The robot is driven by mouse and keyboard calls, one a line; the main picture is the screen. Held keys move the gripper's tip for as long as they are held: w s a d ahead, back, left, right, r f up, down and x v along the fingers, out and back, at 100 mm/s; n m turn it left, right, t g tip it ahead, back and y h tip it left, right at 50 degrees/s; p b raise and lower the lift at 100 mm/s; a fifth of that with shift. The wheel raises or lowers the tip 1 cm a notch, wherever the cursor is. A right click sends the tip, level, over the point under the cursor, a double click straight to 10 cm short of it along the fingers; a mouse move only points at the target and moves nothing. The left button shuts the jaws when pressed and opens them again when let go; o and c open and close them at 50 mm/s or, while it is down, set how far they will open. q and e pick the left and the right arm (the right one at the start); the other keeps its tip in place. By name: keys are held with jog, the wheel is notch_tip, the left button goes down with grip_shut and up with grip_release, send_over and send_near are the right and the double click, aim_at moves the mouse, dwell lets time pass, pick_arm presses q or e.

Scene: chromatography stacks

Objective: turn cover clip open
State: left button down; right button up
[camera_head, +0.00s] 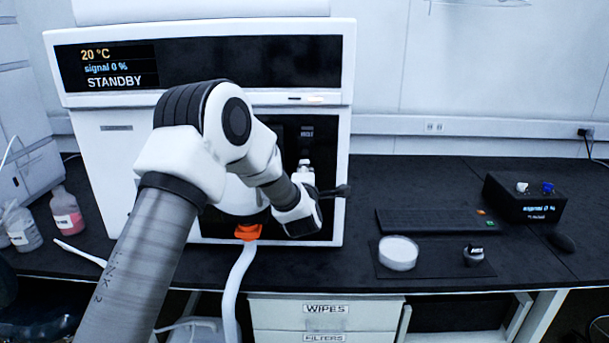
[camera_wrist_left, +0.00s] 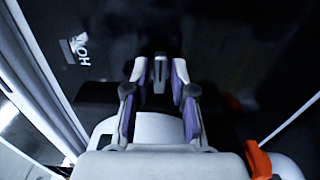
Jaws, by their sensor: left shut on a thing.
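The cover clip (camera_wrist_left: 160,72) appears as a small pale grey piece between the purple-padded fingers of my left gripper (camera_wrist_left: 159,78) in the left wrist view. The fingers are shut on it, in front of a dark panel. In the head view my left gripper (camera_head: 319,191) reaches the dark front (camera_head: 325,150) of the white instrument (camera_head: 120,140). My wrist and arm hide much of this front, and the clip's turn angle cannot be told. My right gripper is not in view.
An orange part (camera_head: 248,232) with a white tube sits low at the instrument front, close to my wrist. Bottles (camera_head: 67,212) stand at the left. A dark mat (camera_head: 432,270) with a white round dish (camera_head: 398,253) and a black box (camera_head: 523,198) are at the right.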

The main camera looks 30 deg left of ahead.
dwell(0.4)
pick_arm(q)
jog(key=c, duration=1.2)
grip_release()
jog(key=v, duration=1.2)
jog(key=shift+a, duration=0.1)
